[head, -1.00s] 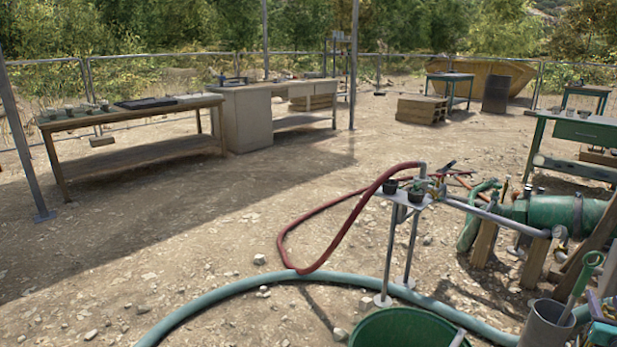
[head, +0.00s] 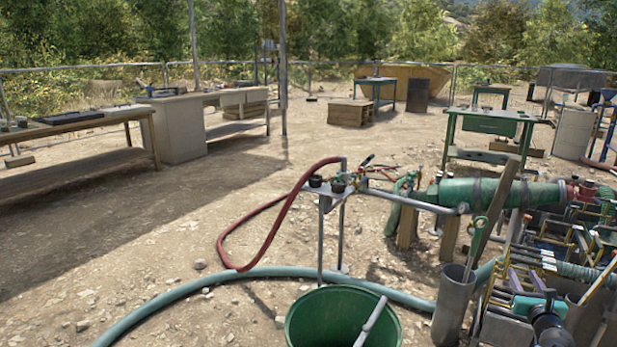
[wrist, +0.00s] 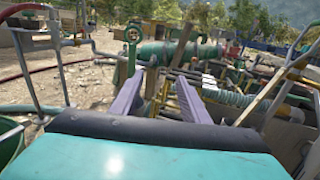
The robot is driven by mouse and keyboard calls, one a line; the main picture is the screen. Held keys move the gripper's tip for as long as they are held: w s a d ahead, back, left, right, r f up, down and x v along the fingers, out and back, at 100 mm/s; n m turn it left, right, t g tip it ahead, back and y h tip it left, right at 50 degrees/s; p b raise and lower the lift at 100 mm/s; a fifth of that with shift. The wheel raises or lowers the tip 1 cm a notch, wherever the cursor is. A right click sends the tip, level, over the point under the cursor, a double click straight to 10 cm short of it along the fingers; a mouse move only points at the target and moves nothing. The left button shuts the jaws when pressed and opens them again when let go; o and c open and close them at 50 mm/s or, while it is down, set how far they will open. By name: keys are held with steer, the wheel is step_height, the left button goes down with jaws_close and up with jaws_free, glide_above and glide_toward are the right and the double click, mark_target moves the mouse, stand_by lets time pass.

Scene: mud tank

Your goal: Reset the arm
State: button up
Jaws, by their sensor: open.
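My gripper (wrist: 158,88) shows in the wrist view as two purple fingers standing apart, with nothing between them. Beyond the fingers is a cluster of pipes and hoses, including a ribbed pale green hose (wrist: 228,95). A green-handled tool (wrist: 131,50) stands upright just left of the fingers, and I cannot judge its exact distance. In the head view, a teal and black part at the lower right looks like my arm.
A green tub (head: 335,318) and a grey cylinder (head: 455,305) with the green-handled tool stand in front. A green pump body (head: 495,193) and pipework fill the right. A teal hose (head: 190,295) crosses the ground. Open dirt lies left, before a wooden bench (head: 80,180).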

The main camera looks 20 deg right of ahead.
steer(key=w+a+f+n+t+y+p, duration=0.2)
steer(key=w+a+y+p, duration=0.6)
steer(key=w+a, duration=1.4)
steer(key=w+a+f+m+g+p, duration=0.15)
steer(key=a+p, duration=0.25)
steer(key=a, duration=0.4)
steer(key=w+a+f+m+p, duration=0.1)
steer(key=w+a+f+p, duration=0.25)
steer(key=a, duration=0.55)
steer(key=w+a+f+m+g+p, duration=0.1)
steer(key=w+a+p, duration=0.1)
steer(key=a+p, duration=0.45)
steer(key=s+a+f+m+g+p, duration=0.3)
steer(key=s+a+f+m+g, duration=0.15)
steer(key=s+a+f, duration=0.35)
steer(key=s+a+f+m+g+p, duration=0.3)
steer(key=s+a+f+m, duration=0.15)
steer(key=s+a, duration=0.4)
steer(key=s+a+m+g+y, duration=0.1)
steer(key=s+a+m+g, duration=0.2)
steer(key=s+m, duration=0.3)
steer(key=s+a+m+g+y+p, duration=0.1)
steer(key=s+a+m+g, duration=0.3)
steer(key=s, duration=0.8)
steer(key=s+a+m+g+y, duration=0.1)
steer(key=s+a+m+g, duration=0.2)
steer(key=s+m, duration=0.4)
steer(key=shift+s+a+f+m+g, duration=0.15)
steer(key=shift+s+f+m+g, duration=0.2)
steer(key=shift+s+g, duration=0.55)
